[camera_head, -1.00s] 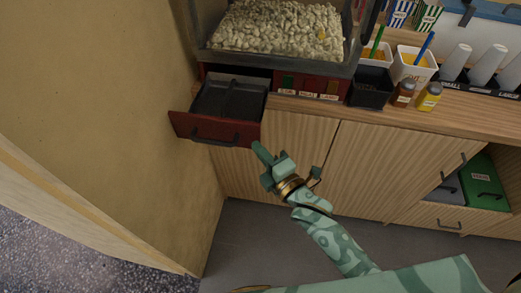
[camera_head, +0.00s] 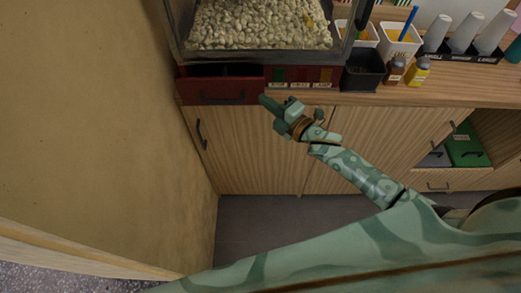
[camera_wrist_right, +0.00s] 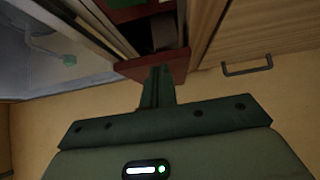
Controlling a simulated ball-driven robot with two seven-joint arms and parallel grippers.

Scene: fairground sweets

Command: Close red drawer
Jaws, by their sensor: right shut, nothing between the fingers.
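The red drawer (camera_head: 195,91) sits under the popcorn machine at the left end of the counter, with a dark handle on its front. My left gripper is out of view.
The popcorn machine (camera_head: 260,58) stands above the drawer. A black bin (camera_head: 362,72), sauce bottles and cups stand on the counter (camera_head: 440,93) to the right. A wall (camera_head: 130,130) closes off the left side. Wooden cabinet doors (camera_head: 260,150) lie below.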

